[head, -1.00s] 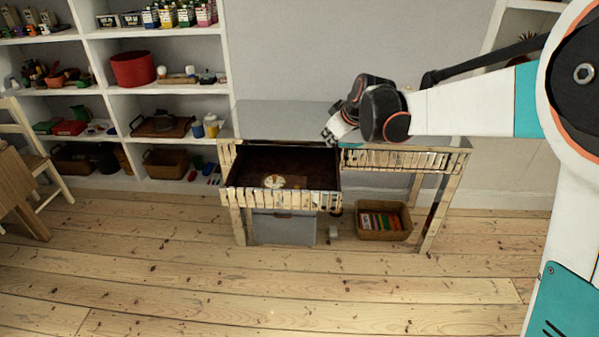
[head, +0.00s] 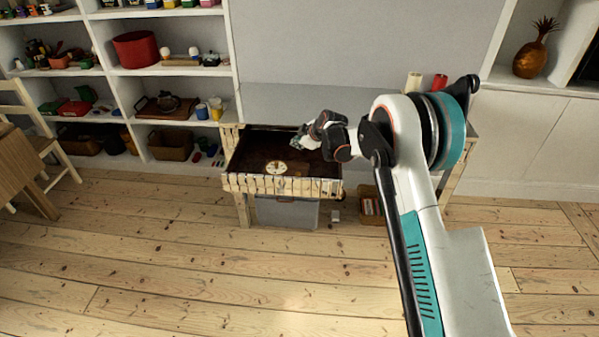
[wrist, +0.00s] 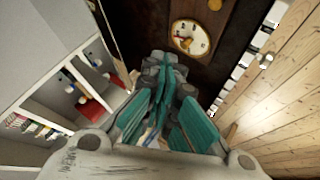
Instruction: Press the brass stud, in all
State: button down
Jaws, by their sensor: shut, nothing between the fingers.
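An open drawer (head: 262,186) of the desk holds a round white dial (head: 276,167). In the wrist view the dial (wrist: 187,38) sits on a brown wooden plate, with a yellowish piece on its face. A small round brass-coloured stud (wrist: 215,4) shows beside the dial at the top edge of the wrist view. In the head view the stud is too small to tell apart. My gripper (head: 301,142) is shut and empty, over the back right part of the drawer, apart from the dial. The wrist view shows its closed fingers (wrist: 165,68) near the dial's lower left.
The desk top (head: 290,103) lies behind the drawer, with a cream and a red cylinder (head: 440,81) at its right. A grey bin (head: 287,212) and a basket (head: 371,205) stand below. Shelves (head: 232,60) rise at the left. The front floor is clear.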

aim_at(296, 174)
jog(key=shift+w+a+f+n, duration=0.15)
jog(key=shift+w+a+f, duration=0.05)
jog(key=shift+f, duration=0.35)
jog(key=shift+w+a+f+n, duration=0.1)
jog(key=shift+w+a+f, duration=0.05)
jog(key=shift+f, duration=0.35)
jog(key=shift+w+a+f+n, duration=0.15)
jog(key=shift+w+a+f, duration=0.05)
jog(key=shift+f, duration=0.35)
jog(key=shift+f+b, duration=1.75)
jog(key=shift+f, duration=2.65)
jog(key=shift+f+b, duration=0.4)
jog(key=shift+b, duration=0.05)
